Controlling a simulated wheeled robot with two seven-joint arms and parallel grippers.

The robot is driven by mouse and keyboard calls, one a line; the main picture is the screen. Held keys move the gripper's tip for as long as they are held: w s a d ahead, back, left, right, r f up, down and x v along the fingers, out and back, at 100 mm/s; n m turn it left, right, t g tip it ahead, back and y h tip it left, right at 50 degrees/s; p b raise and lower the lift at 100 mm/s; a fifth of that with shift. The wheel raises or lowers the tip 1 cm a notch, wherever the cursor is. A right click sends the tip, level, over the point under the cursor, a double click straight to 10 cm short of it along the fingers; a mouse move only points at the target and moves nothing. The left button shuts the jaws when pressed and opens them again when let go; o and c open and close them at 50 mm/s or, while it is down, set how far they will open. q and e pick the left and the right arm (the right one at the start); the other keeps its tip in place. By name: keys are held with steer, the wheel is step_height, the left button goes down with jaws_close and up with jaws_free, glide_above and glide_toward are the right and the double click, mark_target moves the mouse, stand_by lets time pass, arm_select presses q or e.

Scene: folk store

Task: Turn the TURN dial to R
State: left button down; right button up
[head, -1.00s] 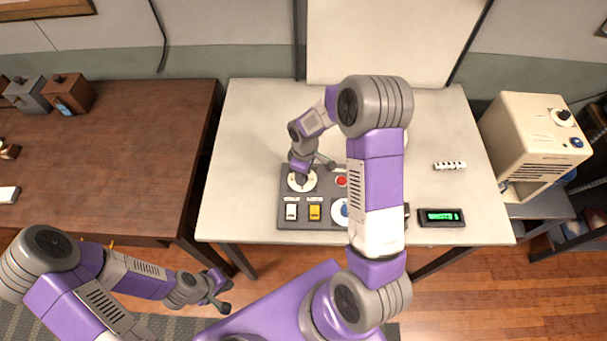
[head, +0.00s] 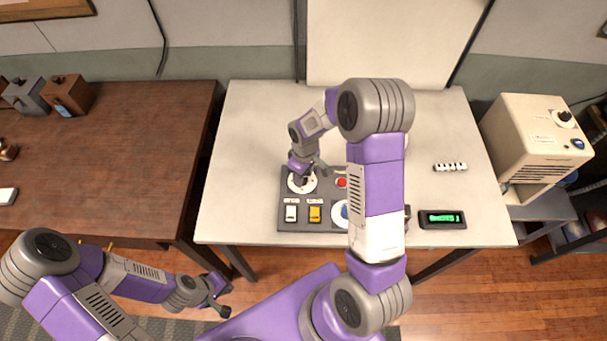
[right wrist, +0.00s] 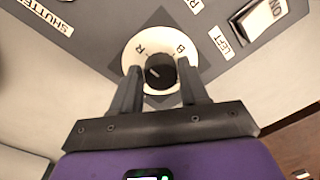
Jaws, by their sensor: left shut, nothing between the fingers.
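A dark round knob sits on a white dial plate (right wrist: 135,50) with the letters R and B, on a grey control panel (head: 286,200). No TURN label is readable there. My right gripper (right wrist: 160,72) points down at this dial, one finger on each side of the knob (right wrist: 160,74). I cannot tell whether the fingers touch it. A small pale mark shows on the knob, left of its middle. In the head view the dial plate (head: 309,187) is partly hidden under the right gripper (head: 299,180). My left gripper (head: 219,299) is shut and empty, left of the table's front.
The panel also has a white switch (head: 291,214), a yellow switch (head: 315,214), a red button (head: 341,183) and another dial (head: 340,212), partly behind my right arm. A display with green text (head: 442,219) lies right. A beige machine (head: 530,140) stands beyond the table.

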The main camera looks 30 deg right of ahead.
steer(key=o, duration=0.3)
step_height(320, 180, up, 8)
steer(key=shift+d+f+p, duration=0.15)
steer(key=shift+f+p, duration=0.05)
steer(key=shift+p, duration=0.15)
steer(key=shift+w, duration=0.1)
stand_by(0.5)
